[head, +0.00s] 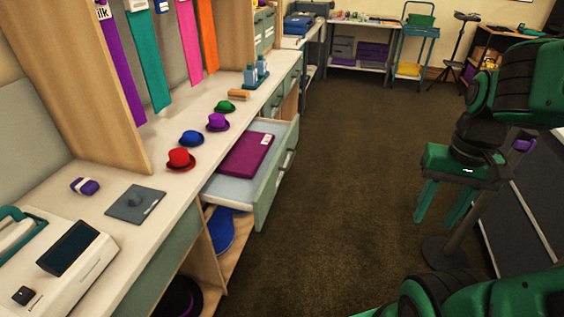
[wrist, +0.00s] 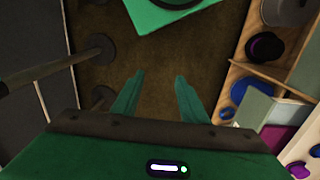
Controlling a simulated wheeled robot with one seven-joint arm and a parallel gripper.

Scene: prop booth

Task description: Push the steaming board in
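A pull-out with a grey-green front (head: 275,178) and a dark handle sticks out from the long counter at left, like an open drawer. A purple flat item (head: 247,154) with a white label lies in it. No other pulled-out board shows, and I cannot tell whether this is the steaming board. My gripper (head: 443,205) is open and empty, pointing down over the floor to the right of the pull-out, well apart from it. The wrist view shows my gripper's open fingers (wrist: 159,77), with the purple item (wrist: 280,138) at lower right.
The counter (head: 162,207) holds red, blue, purple and green hats, a grey plate (head: 136,204) and a white machine (head: 60,262). A blue item (head: 220,230) sits on the low shelf. The brown aisle floor (head: 350,150) is clear. A dark cabinet (head: 520,220) stands at right.

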